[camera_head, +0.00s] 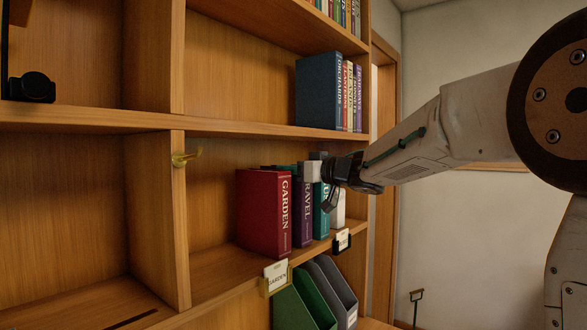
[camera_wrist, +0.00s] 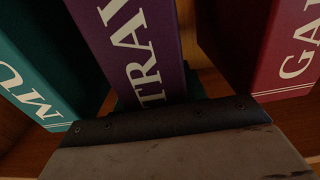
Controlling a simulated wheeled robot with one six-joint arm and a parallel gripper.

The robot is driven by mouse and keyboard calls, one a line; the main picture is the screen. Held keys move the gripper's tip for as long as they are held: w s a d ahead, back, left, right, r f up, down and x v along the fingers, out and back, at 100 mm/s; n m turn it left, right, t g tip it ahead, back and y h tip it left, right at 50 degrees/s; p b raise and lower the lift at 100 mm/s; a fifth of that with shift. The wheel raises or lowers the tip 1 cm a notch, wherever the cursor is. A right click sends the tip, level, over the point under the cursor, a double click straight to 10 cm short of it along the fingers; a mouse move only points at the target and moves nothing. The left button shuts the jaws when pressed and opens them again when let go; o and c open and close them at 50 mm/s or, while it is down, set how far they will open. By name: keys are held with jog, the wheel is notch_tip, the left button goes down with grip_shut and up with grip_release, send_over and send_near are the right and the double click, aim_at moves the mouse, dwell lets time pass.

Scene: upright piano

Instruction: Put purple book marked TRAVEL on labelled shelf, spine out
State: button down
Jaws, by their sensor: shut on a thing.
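The purple book marked TRAVEL (camera_head: 304,218) stands upright on the middle shelf, spine out, between a red GARDEN book (camera_head: 265,213) and a teal book (camera_head: 321,212). My gripper (camera_head: 312,172) is at the upper part of its spine and is shut on it; the arm reaches in from the right. In the wrist view, the purple spine (camera_wrist: 140,45) faces me, with the teal book (camera_wrist: 40,75) left and the red book (camera_wrist: 275,50) right. The gripper body fills the bottom and hides the fingertips.
A white thing (camera_head: 338,207) stands right of the teal book. A brass hook (camera_head: 186,158) sticks out from the upright divider. Green and grey file holders (camera_head: 318,295) stand below. A row of books (camera_head: 330,92) stands on the shelf above. Shelf room left of the red book is clear.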

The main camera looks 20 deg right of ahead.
jog(key=shift+f, duration=0.1)
jog(key=c, duration=0.7)
grip_release()
jog(key=shift+f, duration=0.1)
jog(key=shift+s, duration=0.1)
